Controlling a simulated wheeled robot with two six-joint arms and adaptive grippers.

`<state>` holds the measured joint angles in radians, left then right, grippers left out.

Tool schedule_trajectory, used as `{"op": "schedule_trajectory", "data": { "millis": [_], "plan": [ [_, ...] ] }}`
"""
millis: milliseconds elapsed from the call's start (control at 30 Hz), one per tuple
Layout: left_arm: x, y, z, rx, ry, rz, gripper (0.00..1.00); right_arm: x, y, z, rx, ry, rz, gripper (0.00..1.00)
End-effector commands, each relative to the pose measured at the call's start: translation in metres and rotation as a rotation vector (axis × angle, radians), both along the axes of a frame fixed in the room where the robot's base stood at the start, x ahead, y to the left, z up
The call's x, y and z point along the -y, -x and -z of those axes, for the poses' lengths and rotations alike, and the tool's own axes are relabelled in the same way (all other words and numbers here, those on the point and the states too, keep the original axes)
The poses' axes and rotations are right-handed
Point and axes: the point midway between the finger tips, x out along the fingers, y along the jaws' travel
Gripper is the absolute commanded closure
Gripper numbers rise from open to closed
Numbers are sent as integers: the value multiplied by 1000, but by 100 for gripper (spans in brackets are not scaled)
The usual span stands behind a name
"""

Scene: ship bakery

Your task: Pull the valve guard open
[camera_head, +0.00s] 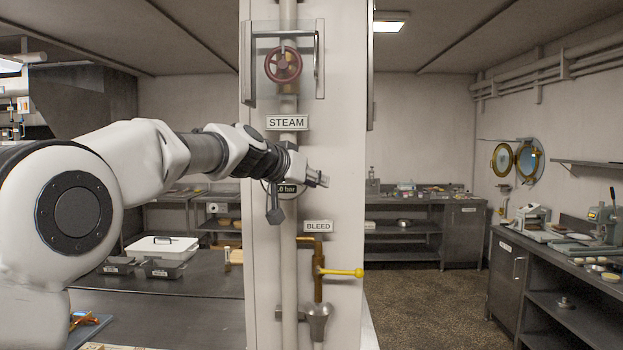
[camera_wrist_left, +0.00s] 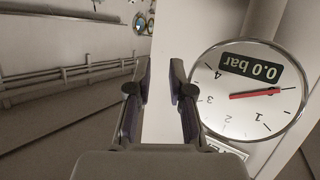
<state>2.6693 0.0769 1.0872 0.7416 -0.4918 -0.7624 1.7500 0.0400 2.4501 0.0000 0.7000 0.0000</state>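The valve guard (camera_head: 304,42) is a clear panel in front of a red handwheel (camera_head: 283,65), high on the white column above the STEAM sign. It looks shut, and a vertical bar handle (camera_head: 317,62) stands at its right edge. My left gripper (camera_head: 322,181) is well below the guard, in front of the column between the STEAM and BLEED signs, and touches nothing that I can see. In the left wrist view the two fingers (camera_wrist_left: 162,82) are apart with nothing between them. The guard is not in the wrist view. My right gripper is in neither view.
A round gauge (camera_wrist_left: 252,90) reading 0.0 bar is right beside the fingers in the wrist view. A yellow bleed lever (camera_head: 341,272) sticks out right below the gripper. Steel counters (camera_head: 170,290) stand behind left; open floor lies to the right.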

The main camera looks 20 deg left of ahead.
Motion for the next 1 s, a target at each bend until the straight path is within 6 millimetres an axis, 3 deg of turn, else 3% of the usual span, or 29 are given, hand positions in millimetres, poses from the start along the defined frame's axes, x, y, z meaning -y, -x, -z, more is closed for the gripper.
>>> {"op": "schedule_trajectory", "data": {
  "millis": [33,100,200,300,467,733,1000],
  "plan": [
    [-2,19,-73,90,7,-3,79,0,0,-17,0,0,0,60],
    [-4,48,-146,190,8,-7,79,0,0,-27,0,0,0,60],
    [-6,88,-215,282,10,-7,79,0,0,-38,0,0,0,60],
    [-6,111,-245,328,11,-7,79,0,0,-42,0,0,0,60],
    [-2,103,-254,335,10,-6,79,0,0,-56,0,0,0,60],
    [13,53,-253,335,10,-8,79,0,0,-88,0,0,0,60],
    [18,40,-247,337,11,-8,79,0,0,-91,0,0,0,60]
  ]
}}
